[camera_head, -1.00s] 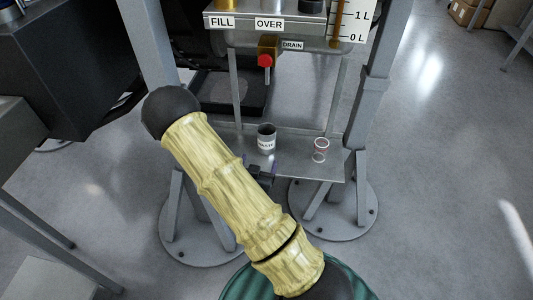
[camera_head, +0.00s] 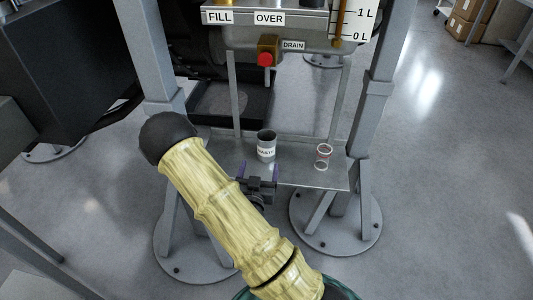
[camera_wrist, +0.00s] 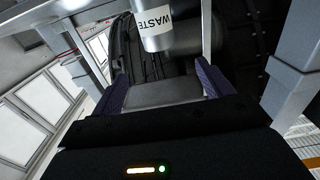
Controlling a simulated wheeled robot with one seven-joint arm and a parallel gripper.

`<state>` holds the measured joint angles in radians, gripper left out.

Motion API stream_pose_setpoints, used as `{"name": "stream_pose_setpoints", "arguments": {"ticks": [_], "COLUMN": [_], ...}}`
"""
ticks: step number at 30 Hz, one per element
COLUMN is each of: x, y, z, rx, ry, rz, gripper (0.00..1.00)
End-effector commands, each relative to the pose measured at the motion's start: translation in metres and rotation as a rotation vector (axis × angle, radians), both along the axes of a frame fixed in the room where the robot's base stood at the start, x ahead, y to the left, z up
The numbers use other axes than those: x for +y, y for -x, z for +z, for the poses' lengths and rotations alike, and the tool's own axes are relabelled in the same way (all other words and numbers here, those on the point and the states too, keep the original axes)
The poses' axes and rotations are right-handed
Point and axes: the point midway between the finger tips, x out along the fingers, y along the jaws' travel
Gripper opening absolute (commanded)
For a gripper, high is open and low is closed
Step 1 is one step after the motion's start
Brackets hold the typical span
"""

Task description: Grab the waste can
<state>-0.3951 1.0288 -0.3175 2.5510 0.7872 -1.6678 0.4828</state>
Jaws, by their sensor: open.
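The waste can (camera_head: 266,147) is a small grey metal can with a white WASTE label. It stands upright on the metal shelf (camera_head: 310,176) under the drain valve. My gripper (camera_head: 258,172) is at the shelf's front edge, just in front of the can and a little below it in the head view. Its purple fingers are apart with nothing between them. In the wrist view the can (camera_wrist: 154,25) is at the top middle, beyond the open fingers (camera_wrist: 160,85), with its top cut off by the frame. My arm hides the shelf's left front part.
A clear cup with red rings (camera_head: 323,156) stands on the shelf right of the can. The brass drain valve with a red knob (camera_head: 265,59) hangs above. Grey posts (camera_head: 368,110) flank the shelf. A black tray (camera_head: 232,104) is behind it.

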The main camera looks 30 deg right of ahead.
Motion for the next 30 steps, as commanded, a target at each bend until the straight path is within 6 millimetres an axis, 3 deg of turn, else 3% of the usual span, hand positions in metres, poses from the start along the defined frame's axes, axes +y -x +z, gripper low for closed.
{"name": "stream_pose_setpoints", "arguments": {"ticks": [16, 30], "x": [-0.052, -0.058], "y": [-0.076, -0.085], "z": [0.001, 0.001], "rx": [-0.002, 0.0], "ry": [0.0, 0.0], "rz": [-0.001, 0.0], "gripper": [0.79, 0.79]}}
